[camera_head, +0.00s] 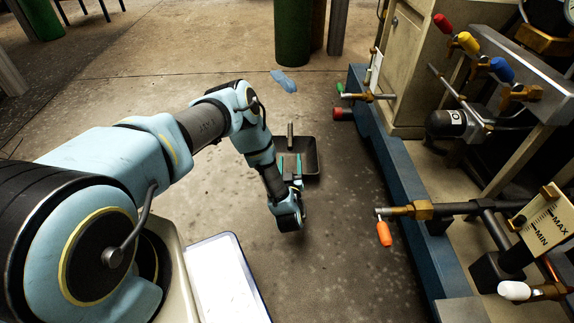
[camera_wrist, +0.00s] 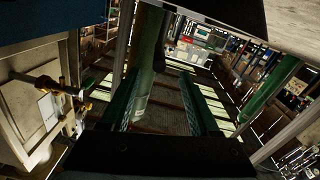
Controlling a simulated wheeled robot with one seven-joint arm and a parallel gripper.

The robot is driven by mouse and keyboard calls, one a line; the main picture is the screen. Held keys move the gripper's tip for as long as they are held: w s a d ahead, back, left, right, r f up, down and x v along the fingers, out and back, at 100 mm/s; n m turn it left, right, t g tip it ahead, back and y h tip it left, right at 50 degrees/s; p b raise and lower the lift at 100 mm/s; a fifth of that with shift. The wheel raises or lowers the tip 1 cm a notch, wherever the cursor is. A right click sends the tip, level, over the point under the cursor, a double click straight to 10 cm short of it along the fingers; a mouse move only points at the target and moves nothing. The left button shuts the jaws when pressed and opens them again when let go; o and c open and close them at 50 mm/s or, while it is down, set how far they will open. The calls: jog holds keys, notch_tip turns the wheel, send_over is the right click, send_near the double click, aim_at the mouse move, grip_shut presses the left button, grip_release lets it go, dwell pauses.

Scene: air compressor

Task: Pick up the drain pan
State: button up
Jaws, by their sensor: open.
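The drain pan (camera_head: 312,150) is a dark, shallow, square-edged tray on the concrete floor, in the middle of the head view. Its grey handle (camera_head: 290,134) stands up at the far side of the pan. My gripper (camera_head: 290,161) is over the pan in that view, on the near side of the handle, and covers part of the pan. Its green fingers stand apart in the wrist view (camera_wrist: 165,92), with nothing seen held between them. I cannot clearly make out the pan in the wrist view. I cannot tell the exact gap between the fingers and the handle.
A blue compressor base (camera_head: 395,190) runs along the right, with valves and an orange-tipped drain cock (camera_head: 384,233) jutting out. A blue cloth-like item (camera_head: 284,81) lies on the floor beyond the pan. A green cylinder (camera_head: 292,35) stands farther back. The floor left of the pan is clear.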

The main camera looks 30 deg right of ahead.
aim_at(290, 139)
jog(key=b+x, duration=0.4)
jog(key=x, duration=0.5)
jog(key=shift+w+d+r, duration=0.1)
jog(key=shift+w, duration=0.1)
jog(key=shift+w+d+r, duration=0.1)
jog(key=shift+w+d, duration=0.1)
jog(key=shift+w, duration=0.2)
grip_shut()
dwell(0.8)
